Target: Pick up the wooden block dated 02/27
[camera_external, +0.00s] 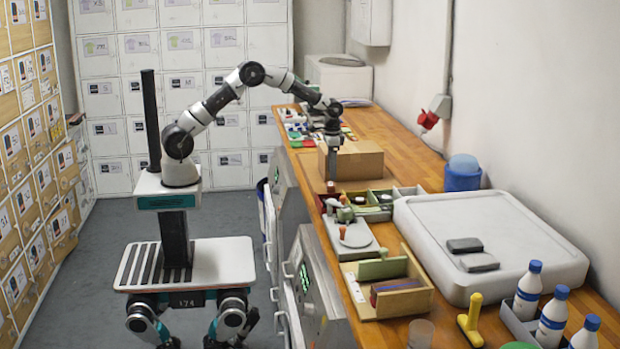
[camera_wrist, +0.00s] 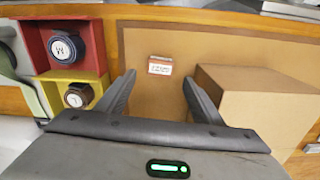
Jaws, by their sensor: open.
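A small block (camera_wrist: 160,65) with a white label and reddish-brown edges shows in the wrist view on a brown cardboard-coloured surface. Its print is too small to read surely, so I cannot confirm the date. My gripper (camera_wrist: 159,79) is open, with one finger to each side of the block's line and the block just beyond the fingertips, apart from them. In the external view my gripper (camera_external: 333,172) points down in front of a cardboard box (camera_external: 362,160) on the wooden counter.
A raised cardboard box part (camera_wrist: 255,95) stands close to the right finger. Red (camera_wrist: 35,45) and yellow (camera_wrist: 98,82) compartments with dark round items lie left. On the counter (camera_external: 400,130) are a large white lidded case (camera_external: 500,225), a wooden tray (camera_external: 420,300) and bottles (camera_external: 528,290).

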